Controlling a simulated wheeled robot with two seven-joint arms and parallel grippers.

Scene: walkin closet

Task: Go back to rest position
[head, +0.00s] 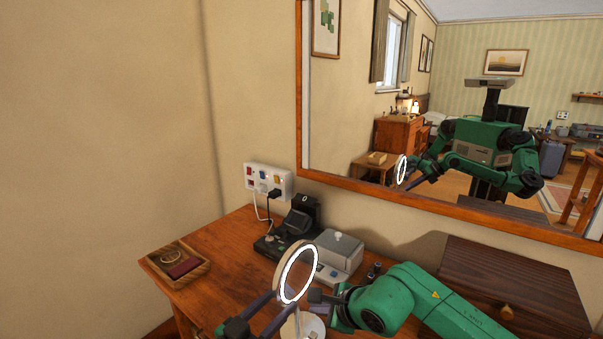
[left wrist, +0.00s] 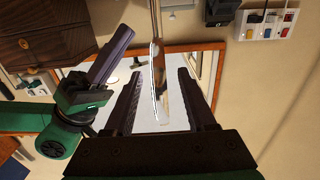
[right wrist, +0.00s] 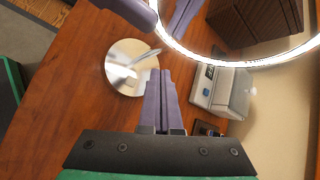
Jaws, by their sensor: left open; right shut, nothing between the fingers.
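A round mirror with a glowing white ring (head: 298,274) stands tilted on the desk, above a pale round base (head: 312,326). My left gripper (head: 272,306) is at its left side in the head view. In the left wrist view its fingers (left wrist: 160,75) are apart, with the mirror seen edge-on (left wrist: 156,85) between them; contact cannot be told. My right gripper (head: 318,298) is right beside the mirror. In the right wrist view its fingers (right wrist: 163,85) are shut and empty, near the mirror's lit rim (right wrist: 215,60) and the round base (right wrist: 125,68).
The wooden desk (head: 215,270) holds a tray (head: 176,268) at left, a black device (head: 285,238) and a grey-white box (head: 335,255) behind the mirror. A dark drawer cabinet (head: 510,285) stands at right. A framed wall mirror (head: 380,205) reflects me.

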